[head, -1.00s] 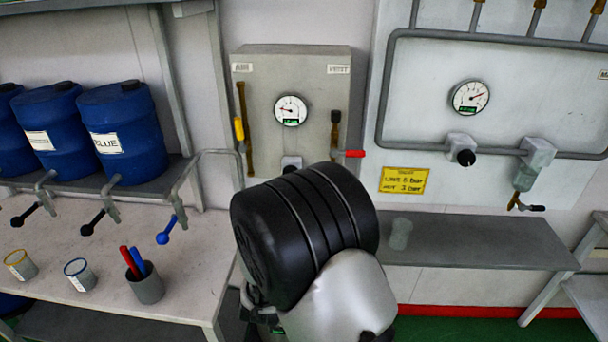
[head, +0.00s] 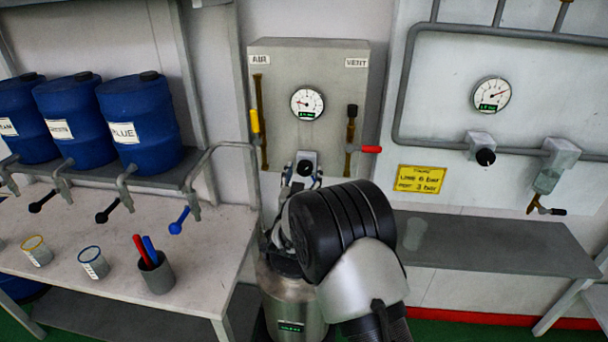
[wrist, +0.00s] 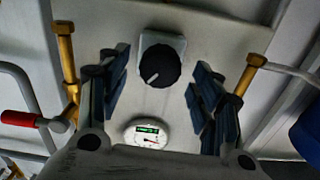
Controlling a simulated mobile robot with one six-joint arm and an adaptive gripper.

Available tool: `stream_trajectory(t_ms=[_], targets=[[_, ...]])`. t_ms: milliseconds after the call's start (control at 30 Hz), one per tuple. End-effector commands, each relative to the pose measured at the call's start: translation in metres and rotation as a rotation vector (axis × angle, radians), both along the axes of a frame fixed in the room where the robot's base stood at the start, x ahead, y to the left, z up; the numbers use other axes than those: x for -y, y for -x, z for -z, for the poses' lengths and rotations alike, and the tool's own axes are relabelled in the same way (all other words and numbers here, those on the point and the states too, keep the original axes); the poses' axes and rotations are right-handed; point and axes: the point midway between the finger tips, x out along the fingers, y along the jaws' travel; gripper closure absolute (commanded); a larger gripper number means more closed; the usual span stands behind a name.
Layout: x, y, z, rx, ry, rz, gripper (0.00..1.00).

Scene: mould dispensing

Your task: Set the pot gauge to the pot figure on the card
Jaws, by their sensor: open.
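The wrist view shows the panel inverted, with the knob (wrist: 158,65) above the gauge (wrist: 148,133). My gripper (wrist: 157,74) is open and empty, with one finger on each side of the knob and gaps between. The yellow card (head: 420,179) on the right panel appears to read line 6 bar, pot 3 bar. A steel pot (head: 293,300) is partly behind my arm.
A yellow-handled valve (head: 256,122) and a red-handled valve (head: 370,149) flank the knob. A second gauge (head: 491,95) and black knob (head: 485,157) are on the right panel. Blue drums (head: 137,120) and a bench with cups (head: 93,262) stand left; a grey shelf (head: 490,245) is right.

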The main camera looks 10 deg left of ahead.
Motion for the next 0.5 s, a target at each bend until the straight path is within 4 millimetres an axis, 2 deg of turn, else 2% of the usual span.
stream_trajectory(t_ms=[200,500], targets=[[0.000,-0.018,0.001,-0.001,0.000,-0.001,0.41],[0.000,-0.020,0.000,-0.001,0.000,-0.001,0.41]])
